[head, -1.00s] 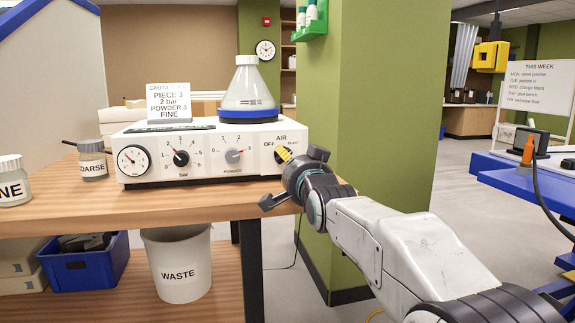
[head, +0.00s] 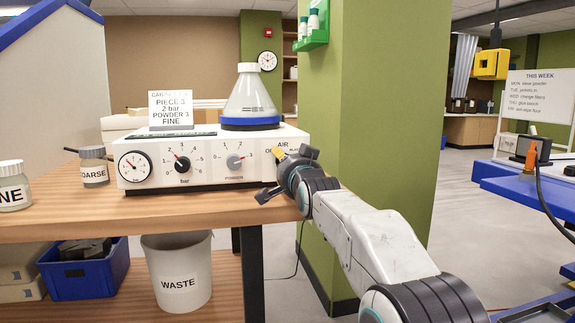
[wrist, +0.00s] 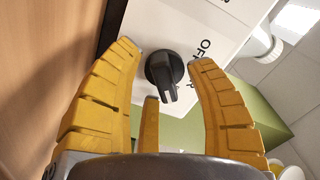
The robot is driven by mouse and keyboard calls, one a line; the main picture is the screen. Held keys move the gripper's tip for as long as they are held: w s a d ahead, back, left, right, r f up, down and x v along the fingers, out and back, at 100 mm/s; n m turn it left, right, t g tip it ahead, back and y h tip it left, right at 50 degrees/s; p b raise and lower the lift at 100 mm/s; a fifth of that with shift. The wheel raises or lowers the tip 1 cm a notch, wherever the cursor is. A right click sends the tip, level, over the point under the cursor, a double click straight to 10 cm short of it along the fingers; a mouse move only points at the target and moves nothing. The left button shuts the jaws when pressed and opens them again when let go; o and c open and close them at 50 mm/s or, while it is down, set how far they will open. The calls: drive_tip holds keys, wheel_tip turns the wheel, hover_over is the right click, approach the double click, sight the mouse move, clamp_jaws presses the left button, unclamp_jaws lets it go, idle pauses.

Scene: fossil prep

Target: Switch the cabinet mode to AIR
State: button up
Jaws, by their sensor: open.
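The white cabinet (head: 208,149) stands on the wooden bench. Its mode knob is hidden behind my gripper (head: 279,155) in the head view, near the AIR and partly covered OFF labels at the panel's right end. In the wrist view the black mode knob (wrist: 163,70) sits between the yellow fingers of my gripper (wrist: 165,58). The fingers are spread open, one on each side of the knob, with gaps showing. A third finger is below it. The knob's ridge points toward the bottom of the wrist picture. I cannot tell which label it is set to.
A flask (head: 250,98) and a sign card (head: 171,111) stand on the cabinet. Other dials (head: 235,162) are left of my gripper. Jars (head: 94,168) stand at the bench's left. A green pillar (head: 375,120) rises close behind my arm. A waste bin (head: 180,280) is below.

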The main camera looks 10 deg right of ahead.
drive_tip(key=shift+o, duration=0.4)
clamp_jaws()
drive_tip(key=shift+n, duration=0.3)
drive_tip(key=n, duration=0.4)
drive_tip(key=shift+r+n+p, duration=0.25)
drive_tip(key=shift+n+p, duration=0.05)
drive_tip(key=shift+r+n, duration=0.1)
drive_tip(key=shift+n, duration=2.1)
drive_tip(key=shift+c, duration=0.4)
unclamp_jaws()
